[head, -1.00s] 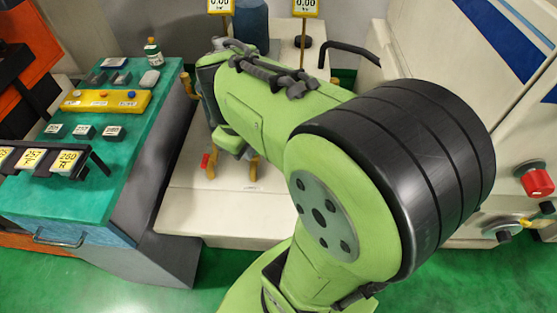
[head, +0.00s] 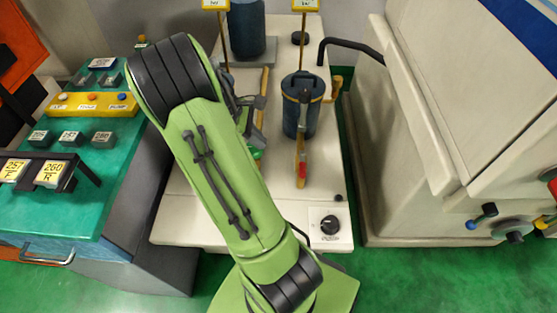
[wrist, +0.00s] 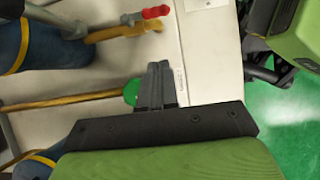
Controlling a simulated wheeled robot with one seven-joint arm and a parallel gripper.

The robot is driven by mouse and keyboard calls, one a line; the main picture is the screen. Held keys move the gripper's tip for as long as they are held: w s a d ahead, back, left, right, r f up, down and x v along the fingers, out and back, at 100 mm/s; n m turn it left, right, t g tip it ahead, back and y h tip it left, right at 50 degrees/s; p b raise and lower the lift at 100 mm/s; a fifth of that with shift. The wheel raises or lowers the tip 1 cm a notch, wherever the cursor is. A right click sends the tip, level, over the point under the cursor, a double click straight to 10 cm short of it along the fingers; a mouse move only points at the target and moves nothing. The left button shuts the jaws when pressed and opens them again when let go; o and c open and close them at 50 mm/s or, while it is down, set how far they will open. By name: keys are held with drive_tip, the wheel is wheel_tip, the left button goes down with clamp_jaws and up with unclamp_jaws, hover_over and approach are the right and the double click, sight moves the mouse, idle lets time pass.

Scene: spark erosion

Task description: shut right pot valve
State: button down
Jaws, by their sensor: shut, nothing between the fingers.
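The right pot (head: 297,108) is a dark blue cylinder with yellow bands on the white bench. A brass pipe (head: 299,150) runs from it toward the bench's front, with a red-ended valve handle (head: 302,170) that looks roughly in line with it. In the wrist view the red handle end (wrist: 157,12), brass pipe (wrist: 120,33) and blue pot (wrist: 55,40) show at upper left. My gripper (wrist: 154,68) is shut and empty, left of and apart from the red handle in the head view. A green knob (wrist: 131,92) shows beside the fingers; contact cannot be told.
Another blue pot (wrist: 38,160) is partly visible at the wrist view's lower left. A black dial (head: 330,225) sits at the bench's front right. A black bent rail (head: 350,48) and white cabinet (head: 430,130) stand right.

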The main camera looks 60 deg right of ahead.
drive_tip(key=b, duration=0.5)
approach(302, 166)
wheel_tip(302, 166, down, 5)
drive_tip(key=a, duration=0.1)
drive_tip(key=shift+s+d+f+b, duration=0.2)
drive_tip(key=shift+s+d+f, duration=0.2)
drive_tip(key=shift+s, duration=0.15)
drive_tip(key=shift+s+d+f+b, duration=0.15)
drive_tip(key=shift+s+d+f, duration=0.2)
drive_tip(key=shift+s, duration=0.25)
